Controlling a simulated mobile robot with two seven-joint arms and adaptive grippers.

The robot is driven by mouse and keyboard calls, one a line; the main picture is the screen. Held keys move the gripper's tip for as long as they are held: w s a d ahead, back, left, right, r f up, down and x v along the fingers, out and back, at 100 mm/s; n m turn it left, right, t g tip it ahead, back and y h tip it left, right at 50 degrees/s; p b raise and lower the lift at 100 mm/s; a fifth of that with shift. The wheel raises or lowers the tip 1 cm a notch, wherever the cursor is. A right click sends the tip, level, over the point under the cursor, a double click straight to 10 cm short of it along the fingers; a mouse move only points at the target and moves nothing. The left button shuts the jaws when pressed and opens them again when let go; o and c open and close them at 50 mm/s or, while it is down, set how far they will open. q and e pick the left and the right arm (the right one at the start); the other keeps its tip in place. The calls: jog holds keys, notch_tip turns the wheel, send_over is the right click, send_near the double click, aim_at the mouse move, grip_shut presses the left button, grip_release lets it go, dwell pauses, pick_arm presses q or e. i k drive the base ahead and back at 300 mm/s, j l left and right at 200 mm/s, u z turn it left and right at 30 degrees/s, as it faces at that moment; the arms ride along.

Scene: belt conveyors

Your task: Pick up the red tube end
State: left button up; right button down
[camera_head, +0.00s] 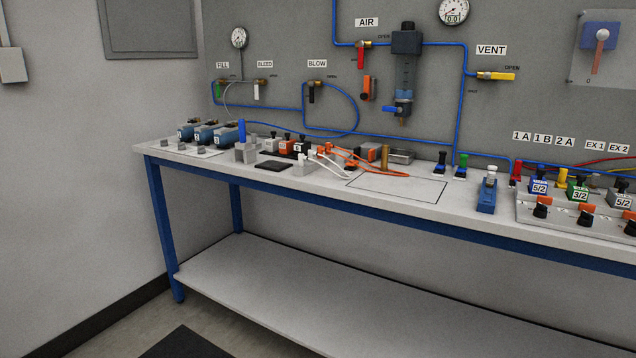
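A thin red tube (608,158) shows at the right edge, running in front of the grey wall under the EX 1 and EX 2 labels. Its far right part leaves the picture, and I cannot make out a free end. A small red upright piece (516,172) stands at the back of the bench below the 1A label; I cannot tell if it is a tube end. An orange tube (375,170) lies looped on the bench near the middle. Neither of my grippers is in view.
A long bench (400,190) with blue legs stands along the wall, with a lower shelf (330,300). Valve blocks (540,187) crowd its right part, and blue fittings (205,133) its left. An outlined area (400,190) on top is mostly clear. Floor shows at lower left.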

aim_at(517, 169)
jog(key=i+l+z, duration=0.15)
jog(key=z, duration=0.2)
jog(key=i+z, duration=0.15)
jog(key=z, duration=0.2)
jog(key=i+l+z, duration=0.1)
jog(key=z, duration=0.25)
jog(key=i, duration=0.6)
